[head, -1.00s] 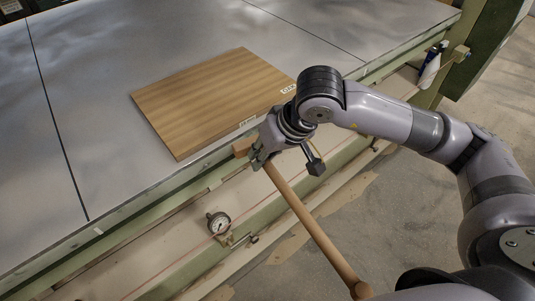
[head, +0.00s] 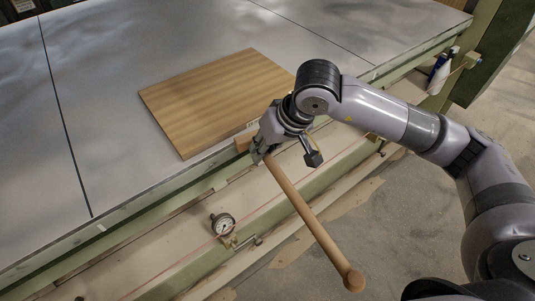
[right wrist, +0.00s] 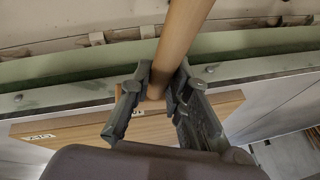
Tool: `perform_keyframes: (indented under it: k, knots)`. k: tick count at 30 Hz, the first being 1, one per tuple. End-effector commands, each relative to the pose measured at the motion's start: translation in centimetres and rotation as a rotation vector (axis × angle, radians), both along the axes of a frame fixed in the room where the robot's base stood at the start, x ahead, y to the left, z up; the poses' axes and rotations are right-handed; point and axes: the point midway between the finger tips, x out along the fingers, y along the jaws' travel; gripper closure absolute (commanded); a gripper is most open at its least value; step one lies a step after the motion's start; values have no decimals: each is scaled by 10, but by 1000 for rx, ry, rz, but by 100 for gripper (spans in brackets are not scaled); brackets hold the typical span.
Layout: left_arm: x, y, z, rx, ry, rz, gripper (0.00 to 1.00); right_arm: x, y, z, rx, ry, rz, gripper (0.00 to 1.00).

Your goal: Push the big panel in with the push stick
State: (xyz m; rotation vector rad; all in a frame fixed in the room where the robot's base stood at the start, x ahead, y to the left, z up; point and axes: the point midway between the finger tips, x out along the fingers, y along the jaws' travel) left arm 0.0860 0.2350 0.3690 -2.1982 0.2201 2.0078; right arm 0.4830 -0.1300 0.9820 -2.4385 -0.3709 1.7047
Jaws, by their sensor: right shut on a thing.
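The big panel (head: 215,98) is a flat wood-grain board lying on the grey metal press table (head: 110,150), close to its front edge. My right gripper (head: 262,155) is shut on the push stick (head: 310,220), a round wooden rod with a knob at its lower end. The stick slants from the table edge down toward the lower right. Its head (head: 243,143) is at the panel's near edge; I cannot tell whether they touch. In the right wrist view the stick (right wrist: 180,40) runs between the fingers (right wrist: 160,100), with the panel (right wrist: 75,128) beyond. My left gripper is not in view.
A round gauge (head: 222,223) is on the press's front side below the table edge. Spray bottles (head: 440,65) hang at the right end by a green post (head: 485,60). The table around the panel is bare. Concrete floor (head: 400,190) lies in front.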

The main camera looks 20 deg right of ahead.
Motion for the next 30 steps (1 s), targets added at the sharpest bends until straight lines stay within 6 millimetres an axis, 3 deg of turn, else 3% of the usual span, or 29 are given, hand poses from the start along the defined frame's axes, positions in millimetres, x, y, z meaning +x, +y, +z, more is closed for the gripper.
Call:
perform_keyframes:
  k: [30]
  knots:
    - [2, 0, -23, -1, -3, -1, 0, 62, 9, 0, 1, -2, -3, 100]
